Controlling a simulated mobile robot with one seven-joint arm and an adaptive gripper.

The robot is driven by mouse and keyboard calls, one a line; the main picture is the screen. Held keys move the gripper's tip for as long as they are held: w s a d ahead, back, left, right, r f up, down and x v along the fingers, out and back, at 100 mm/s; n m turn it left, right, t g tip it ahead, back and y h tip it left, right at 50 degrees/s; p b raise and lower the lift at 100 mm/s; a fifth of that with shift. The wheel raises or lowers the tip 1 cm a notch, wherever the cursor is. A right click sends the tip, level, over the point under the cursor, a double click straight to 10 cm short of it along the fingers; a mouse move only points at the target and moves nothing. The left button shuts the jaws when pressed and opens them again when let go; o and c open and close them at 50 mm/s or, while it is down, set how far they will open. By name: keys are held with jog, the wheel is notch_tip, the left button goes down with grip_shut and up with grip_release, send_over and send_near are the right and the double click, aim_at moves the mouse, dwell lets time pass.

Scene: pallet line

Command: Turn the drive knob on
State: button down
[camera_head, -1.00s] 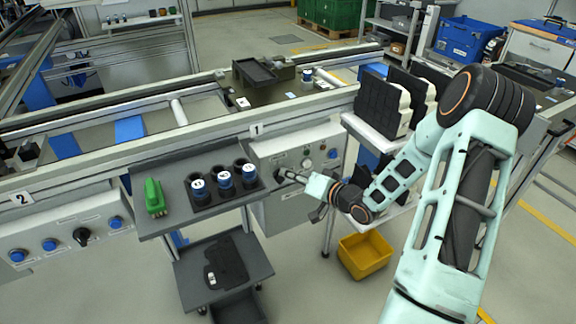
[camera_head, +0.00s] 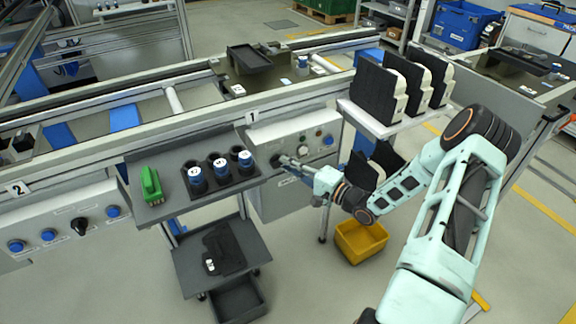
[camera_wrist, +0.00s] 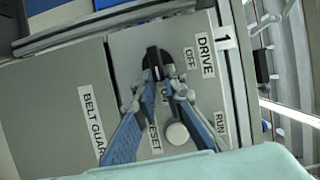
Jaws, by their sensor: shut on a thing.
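The drive knob (camera_wrist: 153,54) is black with a raised grip bar, on a grey panel (camera_wrist: 128,50) labelled DRIVE, OFF and ON. In the wrist view its bar stands nearly upright in the picture, and the OFF label lies to its right. My gripper (camera_wrist: 157,76) has its two fingers closed on the knob's bar from either side. In the head view my gripper (camera_head: 283,161) reaches the left part of the panel (camera_head: 272,150) under sign 1, and it hides the knob there.
A white round button (camera_wrist: 177,134) near RESET and RUN labels sits close to my fingers. Left of the panel is a shelf (camera_head: 160,208) with a green object (camera_head: 151,186) and several blue-and-white cylinders. Right are a rack of black-and-white parts (camera_head: 375,90) and a yellow bin (camera_head: 360,250).

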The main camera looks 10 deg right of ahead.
jog(key=shift+m, duration=0.3)
jog(key=c, duration=2)
grip_release()
jog(key=v, duration=1.2)
jog(key=shift+s+f, duration=0.1)
jog(key=shift+f, duration=0.1)
